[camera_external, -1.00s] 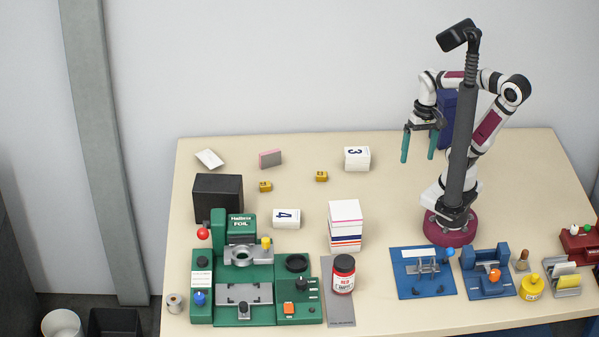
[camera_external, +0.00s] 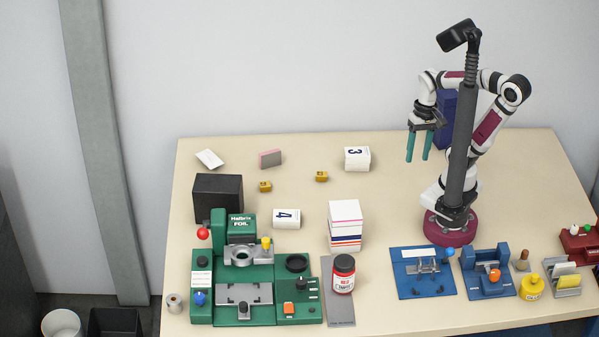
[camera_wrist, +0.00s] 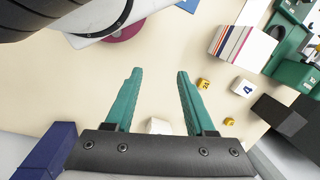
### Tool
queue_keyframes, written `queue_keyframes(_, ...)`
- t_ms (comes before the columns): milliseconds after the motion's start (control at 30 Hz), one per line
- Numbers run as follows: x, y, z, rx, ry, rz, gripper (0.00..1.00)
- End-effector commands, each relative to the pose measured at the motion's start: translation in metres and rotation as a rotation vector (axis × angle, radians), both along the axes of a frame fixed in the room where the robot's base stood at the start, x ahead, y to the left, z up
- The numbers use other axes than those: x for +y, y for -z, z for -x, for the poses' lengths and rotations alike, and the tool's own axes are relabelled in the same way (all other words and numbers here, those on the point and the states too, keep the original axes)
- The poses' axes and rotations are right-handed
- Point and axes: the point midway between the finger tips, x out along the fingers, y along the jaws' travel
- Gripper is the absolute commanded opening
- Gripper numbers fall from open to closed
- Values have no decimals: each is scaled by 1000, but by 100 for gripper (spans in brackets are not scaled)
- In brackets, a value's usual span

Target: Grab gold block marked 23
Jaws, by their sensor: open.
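Two small gold blocks lie on the table. One gold block (camera_external: 321,176) is near the table's middle, and it also shows in the wrist view (camera_wrist: 203,84) with dark marks. The other gold block (camera_external: 265,187) lies further left, and it shows in the wrist view too (camera_wrist: 229,121). The marks are too small to tell which reads 23. My gripper (camera_external: 418,157) has green fingers, hangs in the air to the right of both blocks, and is open and empty. In the wrist view its fingers (camera_wrist: 159,74) stand apart with bare table between the tips.
White blocks marked 3 (camera_external: 357,158) and 4 (camera_external: 287,219) lie near the gold blocks. A pink-and-grey block (camera_external: 271,159) is behind. A striped white stack (camera_external: 345,228), a black box (camera_external: 218,197) and a green foil machine (camera_external: 235,279) stand in front and left.

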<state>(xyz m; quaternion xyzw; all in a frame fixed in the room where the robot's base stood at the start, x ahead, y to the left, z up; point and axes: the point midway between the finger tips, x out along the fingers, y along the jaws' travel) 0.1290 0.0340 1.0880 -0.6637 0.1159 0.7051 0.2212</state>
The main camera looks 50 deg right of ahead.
Motion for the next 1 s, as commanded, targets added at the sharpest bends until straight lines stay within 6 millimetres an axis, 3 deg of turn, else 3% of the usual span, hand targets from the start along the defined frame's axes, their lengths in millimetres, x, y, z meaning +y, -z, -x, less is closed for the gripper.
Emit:
queue_keyframes(267,1,1,0,6,4,-7,52)
queue_keyframes(367,16,9,-3,106,79,-119,52)
queue_keyframes(467,47,21,-27,278,294,-400,52)
queue_keyframes(567,57,35,-82,377,625,-733,52)
queue_keyframes(633,41,54,-126,384,888,-932,52)
queue_keyframes(733,-2,95,-171,344,1247,-1121,52)
queue_keyframes(800,-31,124,-185,305,1447,-1188,52)
queue_keyframes(900,-58,154,-190,264,1626,-1224,52)
queue_keyframes(1000,-64,167,-195,250,1687,-1231,52)
